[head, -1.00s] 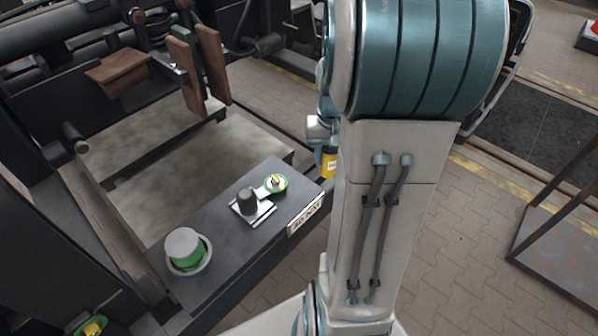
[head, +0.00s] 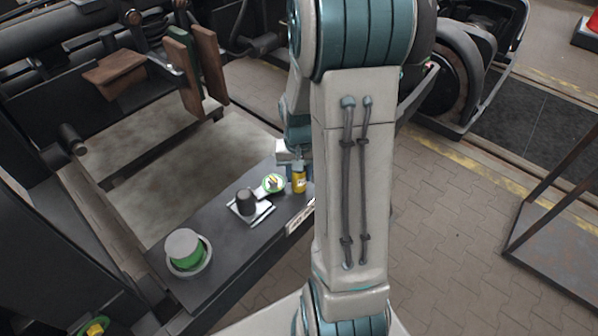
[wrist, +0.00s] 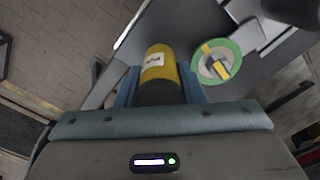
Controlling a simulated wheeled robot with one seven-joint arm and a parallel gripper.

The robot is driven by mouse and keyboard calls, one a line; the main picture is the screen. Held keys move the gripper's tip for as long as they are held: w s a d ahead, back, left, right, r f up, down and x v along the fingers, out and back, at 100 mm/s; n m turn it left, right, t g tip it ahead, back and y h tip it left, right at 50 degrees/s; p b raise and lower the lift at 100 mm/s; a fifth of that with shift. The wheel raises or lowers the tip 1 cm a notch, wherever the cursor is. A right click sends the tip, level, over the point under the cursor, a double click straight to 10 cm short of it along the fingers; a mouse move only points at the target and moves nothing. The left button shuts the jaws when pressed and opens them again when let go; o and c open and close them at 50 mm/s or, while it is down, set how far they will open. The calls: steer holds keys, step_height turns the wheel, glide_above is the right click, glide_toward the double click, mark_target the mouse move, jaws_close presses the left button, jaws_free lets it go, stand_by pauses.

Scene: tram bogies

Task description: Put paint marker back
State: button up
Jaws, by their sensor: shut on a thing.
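The paint marker is a yellow cylinder with a white label and a dark end. It shows in the wrist view (wrist: 160,66) and, small, in the head view (head: 299,182). My gripper (wrist: 160,88) is shut on it, with a blue finger on each side. In the head view my gripper (head: 296,160) is partly hidden by my arm. The marker is over the right end of the dark bench top (head: 218,254), just right of a green-rimmed round disc (head: 273,183). I cannot tell whether it touches the surface.
A dark knob (head: 246,201) stands on a silver square plate, left of the disc. A green cylinder with a pale top (head: 184,248) sits in a round dish further left. Brown blocks (head: 208,62) stand at the back. Paved floor (head: 440,230) is open on the right.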

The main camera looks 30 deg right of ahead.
steer(key=shift+f, duration=0.1)
steer(key=shift+f, duration=0.15)
steer(key=o, duration=1)
steer(key=shift+o, duration=0.2)
steer(key=shift+r, duration=0.25)
